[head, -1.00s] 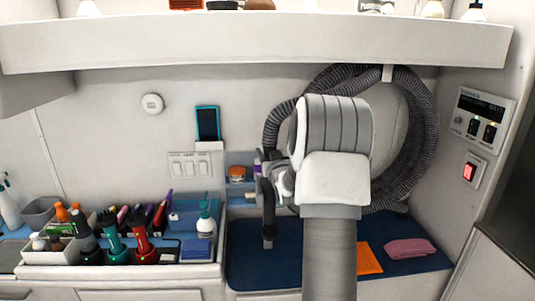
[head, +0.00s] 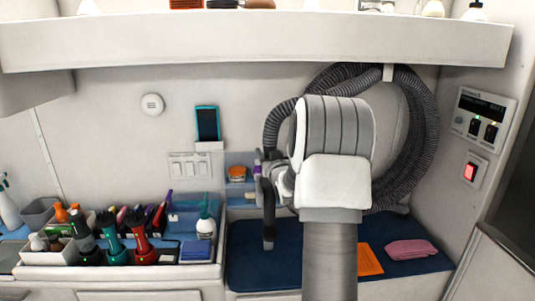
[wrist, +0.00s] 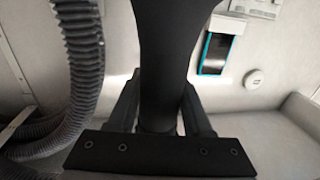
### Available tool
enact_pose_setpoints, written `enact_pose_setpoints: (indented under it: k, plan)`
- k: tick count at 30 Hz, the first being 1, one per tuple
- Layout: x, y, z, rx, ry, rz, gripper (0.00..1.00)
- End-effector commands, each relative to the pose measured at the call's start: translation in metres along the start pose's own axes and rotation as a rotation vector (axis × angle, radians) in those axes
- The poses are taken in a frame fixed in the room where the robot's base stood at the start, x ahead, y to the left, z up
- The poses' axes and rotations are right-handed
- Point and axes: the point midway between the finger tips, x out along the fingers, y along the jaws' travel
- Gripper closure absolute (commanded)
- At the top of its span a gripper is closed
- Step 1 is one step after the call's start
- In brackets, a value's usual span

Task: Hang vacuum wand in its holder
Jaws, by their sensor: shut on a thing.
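The black vacuum wand (head: 268,215) hangs roughly upright in the head view, left of my arm, its lower end over the blue mat. In the wrist view the wand (wrist: 165,50) is a thick dark tube running up between my fingers. My gripper (wrist: 160,115) is shut on it. My arm hides most of the gripper in the head view. The grey ribbed hose (head: 425,130) loops behind my arm and past a white bracket (head: 387,73) under the shelf; it also shows in the wrist view (wrist: 82,75). I cannot clearly make out the wand's holder.
An overhead shelf (head: 250,42) spans the top. A phone (head: 207,123) sits on the wall. Left is a tray of bottles and clippers (head: 60,257). An orange cloth (head: 369,260) and pink cloth (head: 410,249) lie on the blue mat (head: 285,270).

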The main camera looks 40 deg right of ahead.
Motion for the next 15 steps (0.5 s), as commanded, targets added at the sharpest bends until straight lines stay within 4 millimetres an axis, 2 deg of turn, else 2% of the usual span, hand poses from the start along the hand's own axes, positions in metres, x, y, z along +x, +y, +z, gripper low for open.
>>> enact_pose_setpoints:
  k: [15]
  plan:
    - [0.0002,-0.0003,0.0098,-0.001,0.004,0.000,1.00]
